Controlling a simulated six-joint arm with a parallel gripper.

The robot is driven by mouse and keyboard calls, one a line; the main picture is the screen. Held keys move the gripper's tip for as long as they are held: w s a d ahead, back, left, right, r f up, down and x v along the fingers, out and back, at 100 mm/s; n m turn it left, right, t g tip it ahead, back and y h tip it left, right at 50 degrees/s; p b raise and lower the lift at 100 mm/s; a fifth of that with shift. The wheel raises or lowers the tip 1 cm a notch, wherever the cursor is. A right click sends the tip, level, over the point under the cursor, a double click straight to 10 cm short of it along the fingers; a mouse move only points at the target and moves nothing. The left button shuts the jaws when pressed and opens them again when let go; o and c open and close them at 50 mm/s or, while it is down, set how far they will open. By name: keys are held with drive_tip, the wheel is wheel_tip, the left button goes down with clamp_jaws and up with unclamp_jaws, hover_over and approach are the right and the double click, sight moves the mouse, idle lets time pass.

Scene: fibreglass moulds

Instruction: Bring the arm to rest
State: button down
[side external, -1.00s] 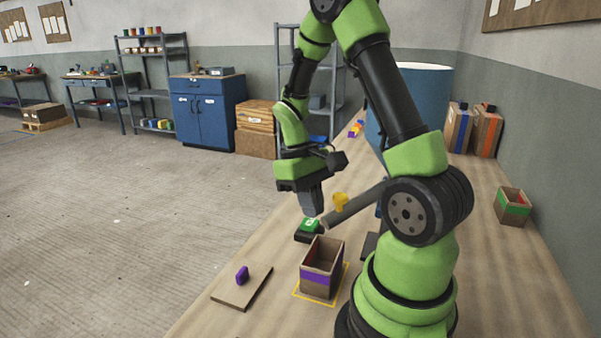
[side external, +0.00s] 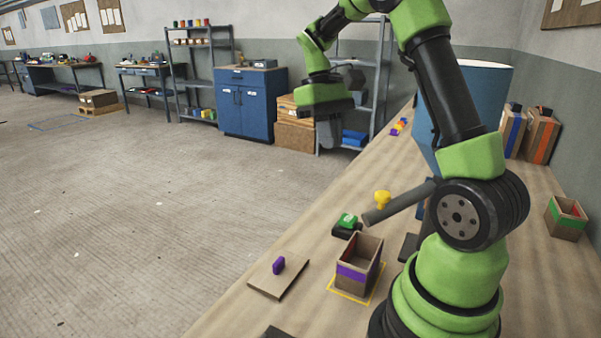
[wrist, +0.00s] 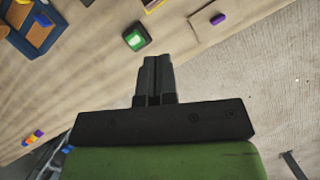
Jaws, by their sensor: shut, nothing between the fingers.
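My gripper (side external: 331,133) is raised in the side external view, beyond the bench's left edge and well above the surface. It touches nothing. In the wrist view my gripper (wrist: 154,62) shows its two dark fingers pressed together, with nothing between them. My green and black arm reaches up and over from its base on the bench.
The wooden bench (side external: 225,312) holds a box with a purple band (side external: 352,272), a lidlike board with a purple block (side external: 278,265), a green-topped block (side external: 347,221) and a yellow piece (side external: 382,199). A blue drum (side external: 486,95) stands behind my arm. Open floor lies left.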

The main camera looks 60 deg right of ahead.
drive_tip(key=s+a+r+t, duration=0.3)
drive_tip(key=s+a+t, duration=0.1)
drive_tip(key=a, duration=0.5)
drive_tip(key=s+a+r+t, duration=0.4)
drive_tip(key=s+a+t, duration=0.1)
drive_tip(key=a, duration=0.4)
drive_tip(key=shift+s+n+t+y, duration=0.3)
drive_tip(key=shift+n+t, duration=0.1)
drive_tip(key=shift+t, duration=0.3)
